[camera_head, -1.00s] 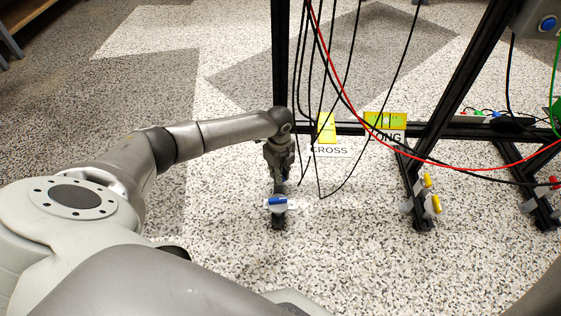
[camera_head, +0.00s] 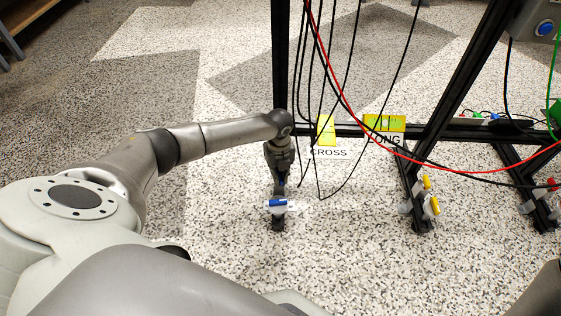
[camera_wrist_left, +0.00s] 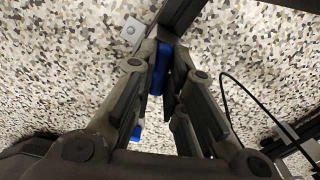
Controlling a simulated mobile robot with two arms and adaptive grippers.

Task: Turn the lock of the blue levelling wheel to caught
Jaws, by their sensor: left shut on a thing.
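The blue levelling wheel (camera_head: 277,203) stands on the floor at the front end of the leftmost black foot, with a clear body and blue parts. My left gripper (camera_head: 281,182) points down over this foot, just behind the front blue part. In the left wrist view the gripper's fingers (camera_wrist_left: 163,82) are shut on an upright blue part (camera_wrist_left: 162,68) of the wheel. Another small blue part (camera_wrist_left: 136,132) shows beside the left finger. The fingers hide much of the wheel, and I cannot read the lock's position. My right gripper is out of view.
Black frame posts and a crossbar (camera_head: 350,129) stand behind. Black and red cables (camera_head: 345,95) hang close to the right of my left gripper. The floor in front is clear.

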